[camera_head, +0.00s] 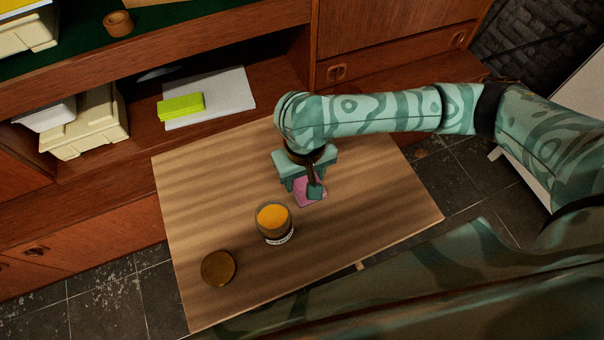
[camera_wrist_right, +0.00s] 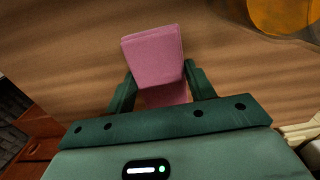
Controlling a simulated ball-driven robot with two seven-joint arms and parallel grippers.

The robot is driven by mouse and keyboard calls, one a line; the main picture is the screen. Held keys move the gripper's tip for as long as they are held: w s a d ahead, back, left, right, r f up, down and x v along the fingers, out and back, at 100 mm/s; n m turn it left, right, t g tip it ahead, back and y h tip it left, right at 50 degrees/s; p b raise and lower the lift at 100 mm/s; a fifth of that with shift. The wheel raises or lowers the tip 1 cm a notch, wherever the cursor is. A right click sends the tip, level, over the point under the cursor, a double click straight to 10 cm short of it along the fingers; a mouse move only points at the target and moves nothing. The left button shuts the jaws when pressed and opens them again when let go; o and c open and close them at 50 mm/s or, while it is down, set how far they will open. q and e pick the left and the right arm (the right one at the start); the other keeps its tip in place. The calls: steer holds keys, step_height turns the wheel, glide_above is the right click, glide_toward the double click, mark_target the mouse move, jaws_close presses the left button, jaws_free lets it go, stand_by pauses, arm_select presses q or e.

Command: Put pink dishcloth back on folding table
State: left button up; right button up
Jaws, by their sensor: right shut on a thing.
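The pink dishcloth (camera_head: 311,194) is a small folded pad under my right gripper, over the folding table (camera_head: 200,192) with its striped wooden top. In the right wrist view the dishcloth (camera_wrist_right: 153,55) stands out between the two green fingers of my right gripper (camera_wrist_right: 160,85). The right gripper (camera_head: 303,188) is shut on the dishcloth and points down at the tabletop. I cannot tell whether the cloth touches the table. My left gripper is not in view.
A glass jar with orange contents (camera_head: 274,222) stands just left of and nearer than the dishcloth. A round brown lid (camera_head: 218,268) lies at the front left. Behind the table, a wall unit shelf holds a yellow-green block (camera_head: 181,107) on white paper (camera_head: 228,96). The table's left part is clear.

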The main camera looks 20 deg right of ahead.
mark_target(304, 179)
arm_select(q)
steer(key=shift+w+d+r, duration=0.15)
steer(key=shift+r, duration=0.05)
arm_select(e)
steer(key=shift+r, duration=0.1)
steer(key=shift+c, duration=0.2)
steer(key=o, duration=0.9)
arm_select(q)
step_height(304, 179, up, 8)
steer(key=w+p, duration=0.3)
steer(key=p, duration=0.5)
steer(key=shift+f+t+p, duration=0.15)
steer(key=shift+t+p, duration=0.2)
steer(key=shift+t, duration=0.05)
arm_select(e)
step_height(304, 179, up, 12)
steer(key=shift+r, duration=0.1)
